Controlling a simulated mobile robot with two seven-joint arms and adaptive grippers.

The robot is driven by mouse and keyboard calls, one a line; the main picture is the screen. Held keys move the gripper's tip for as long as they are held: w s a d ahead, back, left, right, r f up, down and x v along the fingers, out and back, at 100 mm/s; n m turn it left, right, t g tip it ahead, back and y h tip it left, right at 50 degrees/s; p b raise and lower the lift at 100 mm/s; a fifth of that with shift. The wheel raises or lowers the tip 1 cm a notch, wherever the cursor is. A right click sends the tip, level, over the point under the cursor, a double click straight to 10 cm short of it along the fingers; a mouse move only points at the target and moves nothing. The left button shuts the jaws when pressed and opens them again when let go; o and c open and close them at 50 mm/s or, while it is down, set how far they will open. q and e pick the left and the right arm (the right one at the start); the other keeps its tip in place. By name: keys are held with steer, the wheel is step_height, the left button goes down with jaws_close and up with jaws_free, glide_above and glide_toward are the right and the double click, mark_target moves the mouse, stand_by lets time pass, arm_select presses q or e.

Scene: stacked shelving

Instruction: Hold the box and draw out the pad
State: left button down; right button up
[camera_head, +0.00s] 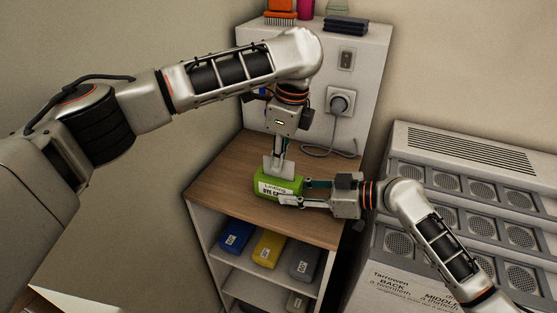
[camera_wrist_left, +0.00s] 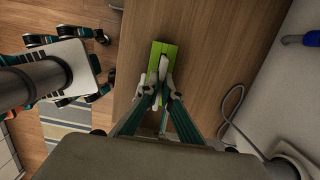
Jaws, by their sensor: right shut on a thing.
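The green box (camera_head: 268,184) has a white label and lies on the wooden top of the shelving. It also shows below my left gripper in the left wrist view (camera_wrist_left: 157,48). My right gripper (camera_head: 297,194) reaches in from the right and is shut on the box's right part. My left gripper (camera_head: 279,170) points straight down over the top of the box. In the left wrist view its two fingers are close together, with a narrow whitish piece at their tips. I cannot tell whether that piece is the pad or a fingertip, nor whether the fingers grip it.
Blue (camera_head: 236,236), yellow (camera_head: 268,248) and grey (camera_head: 304,263) boxes lie on the shelf below. A plug (camera_head: 340,104) with a cord is on the back panel. A grey vented unit (camera_head: 475,190) stands at the right. The wooden top left of the box is clear.

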arm_select(q)
steer(key=shift+r, duration=0.1)
steer(key=shift+r, duration=3.2)
arm_select(e)
steer(key=o, duration=0.9)
steer(key=shift+o, duration=0.2)
steer(key=shift+d, duration=0.15)
steer(key=shift+v, duration=3.1)
